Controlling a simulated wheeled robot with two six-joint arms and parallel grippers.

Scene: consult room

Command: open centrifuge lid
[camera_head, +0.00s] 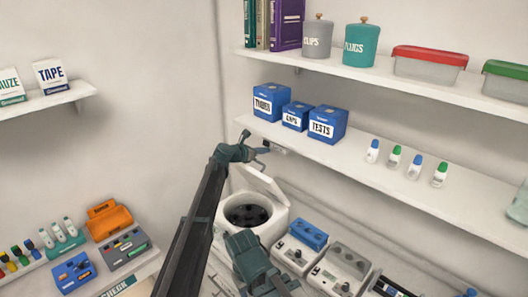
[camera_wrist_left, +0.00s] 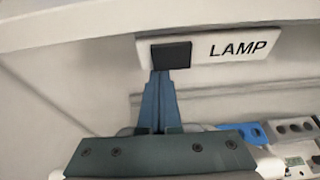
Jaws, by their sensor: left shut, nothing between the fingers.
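The white centrifuge (camera_head: 270,232) stands on the counter below the shelves. Its dark round rotor bowl (camera_head: 246,214) is exposed. Its white lid (camera_head: 262,184) stands raised and tilted at the back, so it is open. My left gripper (camera_head: 265,150) is above and behind the lid, apart from it, at the underside of the lower shelf. In the left wrist view its closed fingers (camera_wrist_left: 160,78) are empty and point at a black switch (camera_wrist_left: 171,54) on a plate marked LAMP (camera_wrist_left: 238,48). The tips overlap the switch's lower edge; contact is unclear. My right gripper's fingers are not visible.
The lower shelf (camera_head: 385,180) is close above my left gripper and holds blue boxes (camera_head: 270,100) and small bottles. Grey devices (camera_head: 343,268) stand right of the centrifuge. A dark teal part of my own arm covers its front.

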